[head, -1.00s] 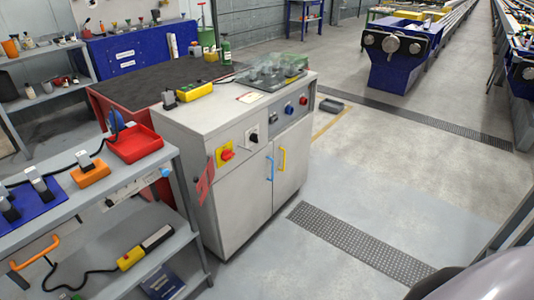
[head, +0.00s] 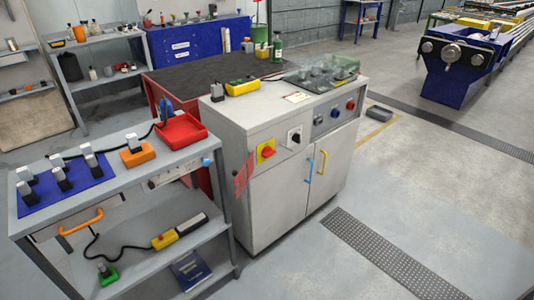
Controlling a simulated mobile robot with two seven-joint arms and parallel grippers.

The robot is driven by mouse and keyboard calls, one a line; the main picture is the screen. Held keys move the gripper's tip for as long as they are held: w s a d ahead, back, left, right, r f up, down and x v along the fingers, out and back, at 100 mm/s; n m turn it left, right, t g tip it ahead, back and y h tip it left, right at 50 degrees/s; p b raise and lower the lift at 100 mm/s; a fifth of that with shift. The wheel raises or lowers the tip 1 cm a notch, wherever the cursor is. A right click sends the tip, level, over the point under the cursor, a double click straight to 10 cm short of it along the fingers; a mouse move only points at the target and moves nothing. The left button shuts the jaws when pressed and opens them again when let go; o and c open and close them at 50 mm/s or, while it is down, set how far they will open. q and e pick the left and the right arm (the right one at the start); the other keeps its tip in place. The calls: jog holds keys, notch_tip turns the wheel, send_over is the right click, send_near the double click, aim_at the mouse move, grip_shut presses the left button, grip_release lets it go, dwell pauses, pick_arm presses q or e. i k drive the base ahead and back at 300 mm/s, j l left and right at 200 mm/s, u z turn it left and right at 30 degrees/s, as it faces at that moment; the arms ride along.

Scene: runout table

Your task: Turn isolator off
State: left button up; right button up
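The isolator (head: 266,151) is a red rotary knob on a yellow square plate. It sits on the upper left of the front face of a grey cabinet (head: 268,203). The knob's exact position is too small to tell. A black switch on a white plate (head: 294,136) is to its right, and a blue button (head: 334,112) and a red button (head: 350,104) are further right. Neither of my grippers shows in the head view.
A grey shelf trolley (head: 150,178) stands left of the cabinet, carrying a red tray (head: 181,131) and a blue mat (head: 75,195). A yellow pendant (head: 241,87) lies on the cabinet top. The floor (head: 300,265) in front is clear apart from a flush grating (head: 390,252).

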aim_at(267, 152)
jog(key=i+l+u, duration=0.1)
jog(key=i+l, duration=0.15)
jog(key=i+l+u, duration=0.1)
jog(key=i+l, duration=0.15)
jog(key=l, duration=0.2)
jog(key=i+l+u, duration=0.15)
jog(key=l, duration=0.25)
jog(key=i+l+u, duration=0.1)
jog(key=i+l, duration=0.2)
jog(key=i+l+u, duration=0.1)
jog(key=l, duration=0.4)
jog(key=i+l+u, duration=0.1)
jog(key=i+l, duration=0.15)
jog(key=l, duration=0.2)
jog(key=i+l+u, duration=0.15)
jog(key=l, duration=0.3)
jog(key=i+l+u, duration=0.1)
jog(key=l, duration=0.35)
jog(key=i, duration=0.1)
